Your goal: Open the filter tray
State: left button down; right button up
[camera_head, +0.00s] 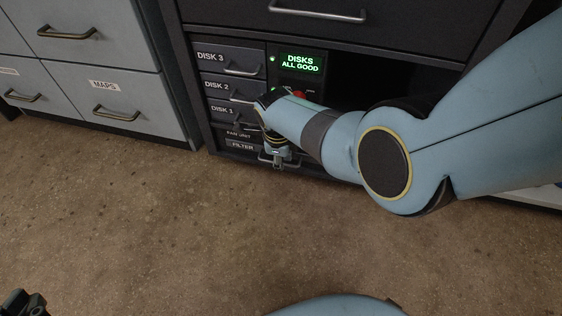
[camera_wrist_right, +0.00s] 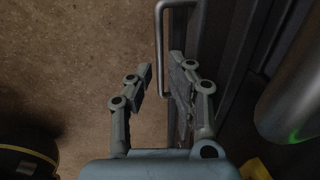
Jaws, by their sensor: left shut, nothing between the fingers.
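The filter tray (camera_head: 240,146), labelled FILTER, is the lowest front in the dark cabinet, and it appears closed. Its metal handle shows in the right wrist view (camera_wrist_right: 160,45). My right gripper (camera_head: 276,160) is at the right end of the tray front. In the right wrist view its two fingers (camera_wrist_right: 160,68) are apart, with the handle's bar between the fingertips. I cannot tell whether either finger touches it. Part of the tray front is hidden behind my right arm. My left gripper (camera_head: 22,303) is only partly visible at the bottom left corner, shut and away from the cabinet.
Above the tray are the fan unit (camera_head: 238,133) and several disk drawers (camera_head: 222,58). A green-lit display (camera_head: 300,63) reads DISKS ALL GOOD. A grey MAPS drawer cabinet (camera_head: 125,98) stands at left. The brown floor (camera_head: 150,220) in front is clear.

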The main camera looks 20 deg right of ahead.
jog(key=shift+f, duration=0.3)
grip_shut()
dwell(0.3)
